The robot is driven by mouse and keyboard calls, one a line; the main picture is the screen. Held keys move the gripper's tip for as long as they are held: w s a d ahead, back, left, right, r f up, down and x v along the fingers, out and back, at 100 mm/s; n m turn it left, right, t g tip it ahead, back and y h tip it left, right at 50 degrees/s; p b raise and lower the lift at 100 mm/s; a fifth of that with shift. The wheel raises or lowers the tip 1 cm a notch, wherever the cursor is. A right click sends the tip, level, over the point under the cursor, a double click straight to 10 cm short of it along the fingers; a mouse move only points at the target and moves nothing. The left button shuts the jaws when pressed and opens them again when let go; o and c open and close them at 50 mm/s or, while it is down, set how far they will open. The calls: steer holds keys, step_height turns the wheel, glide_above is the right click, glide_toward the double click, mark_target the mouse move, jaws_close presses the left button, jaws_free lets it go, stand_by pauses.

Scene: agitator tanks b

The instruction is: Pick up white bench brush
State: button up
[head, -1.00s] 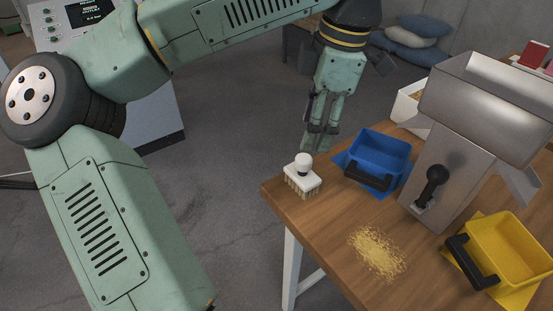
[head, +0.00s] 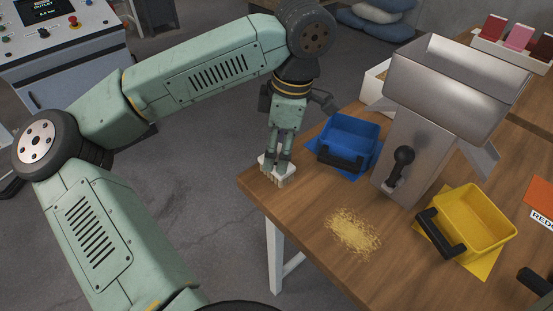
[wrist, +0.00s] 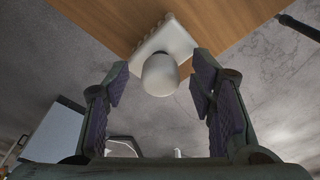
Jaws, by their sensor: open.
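The white bench brush (head: 287,179) stands on the near left corner of the wooden table, partly hidden behind my gripper in the head view. In the wrist view the brush's white block (wrist: 166,38) and its round knob (wrist: 160,75) show ahead of the jaws. My gripper (head: 278,166) points down over the brush. In the wrist view my gripper (wrist: 160,82) is open, with one finger on each side of the knob. I see gaps between the fingers and the knob there.
A blue bin (head: 350,138) stands close by on the right. A steel machine (head: 420,110) with a black lever is beyond it. A yellow bin (head: 472,222) and spilled grain (head: 353,232) lie on the wooden table (head: 300,215). The table's left edge is near the brush.

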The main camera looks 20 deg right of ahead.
steer(key=shift+f, duration=0.45)
jaws_close()
stand_by(0.4)
